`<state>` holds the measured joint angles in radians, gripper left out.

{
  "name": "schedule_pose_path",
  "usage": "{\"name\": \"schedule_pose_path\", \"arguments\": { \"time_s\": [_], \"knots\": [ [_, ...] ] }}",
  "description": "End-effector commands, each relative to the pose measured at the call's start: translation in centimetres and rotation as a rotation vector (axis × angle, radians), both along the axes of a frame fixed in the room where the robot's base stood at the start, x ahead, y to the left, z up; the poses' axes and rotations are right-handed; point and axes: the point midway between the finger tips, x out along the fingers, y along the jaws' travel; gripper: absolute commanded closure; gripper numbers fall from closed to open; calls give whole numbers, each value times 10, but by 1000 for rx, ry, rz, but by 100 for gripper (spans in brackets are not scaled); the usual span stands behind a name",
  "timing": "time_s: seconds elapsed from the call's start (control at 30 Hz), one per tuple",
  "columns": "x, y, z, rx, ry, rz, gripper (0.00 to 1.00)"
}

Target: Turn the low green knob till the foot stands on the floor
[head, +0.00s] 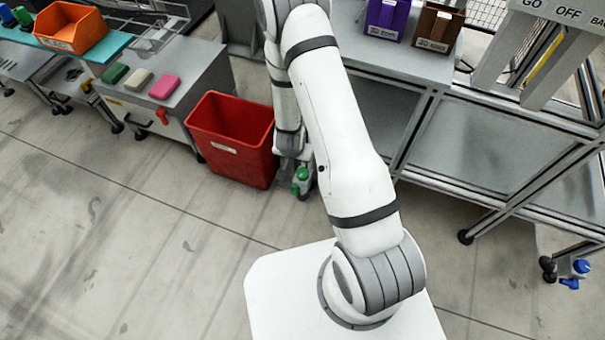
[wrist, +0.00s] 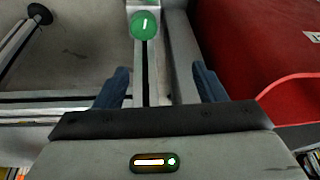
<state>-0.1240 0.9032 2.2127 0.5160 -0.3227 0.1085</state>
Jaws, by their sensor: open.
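A green knob (wrist: 145,26) with a white mark on its face shows at the top of the wrist view, on a pale block at a grey frame post. In the head view, green parts (head: 301,174) show on a small fitting low beside the red bin, with a lower green piece (head: 295,190) under them. A dark foot (head: 303,196) is just below; whether it touches the floor I cannot tell. My gripper (wrist: 161,84) is open and empty, its dark blue fingers apart. The knob lies beyond the fingertips, roughly between their lines, untouched. My arm partly hides this spot in the head view.
The red bin (head: 231,140) stands close on the left in the head view and on the right in the wrist view (wrist: 262,50). Grey benches (head: 420,58) line the back. A blue-knobbed foot (head: 581,266) is at far right. Floor in front is open.

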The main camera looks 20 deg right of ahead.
Motion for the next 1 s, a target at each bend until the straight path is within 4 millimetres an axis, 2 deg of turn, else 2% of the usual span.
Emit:
{"name": "schedule_pose_path", "arguments": {
  "time_s": [0.03, 0.1, 0.33, 0.6, 0.8, 1.0],
  "knots": [
    [-4, -3, -22, -18, 0, -15, 36],
    [-8, -7, -40, -39, -7, -32, 36],
    [-10, -15, -67, -69, -20, -56, 36],
    [3, -24, -107, -69, -20, -57, 36],
    [11, -29, -127, -69, -20, -57, 36],
    [14, -30, -132, -69, -20, -56, 36]
  ]
}}
